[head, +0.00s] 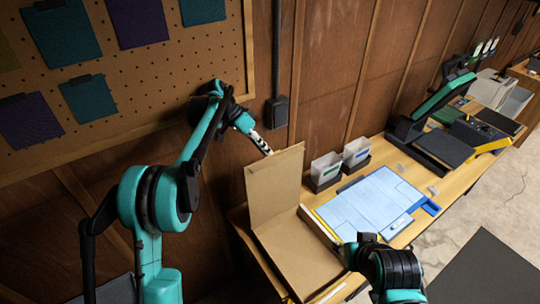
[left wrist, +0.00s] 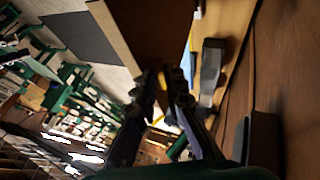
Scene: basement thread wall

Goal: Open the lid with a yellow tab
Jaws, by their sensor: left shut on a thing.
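The cardboard lid (head: 275,185) stands raised, close to upright, at the back of the open cardboard box (head: 290,262) on the table. My left gripper (head: 266,148) is at the lid's top edge, shut on it. In the left wrist view, the left gripper's fingers (left wrist: 165,98) are close together at the brown lid (left wrist: 155,30). The yellow tab is not clear; the fingers hide the gripped spot. My right arm (head: 385,265) is at the bottom centre, right of the box; whether its gripper is open cannot be made out.
A blue-white mat (head: 370,205) lies right of the box. A black and teal machine (head: 430,115) is farther along the table. A pegboard (head: 130,70) hangs behind my left arm.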

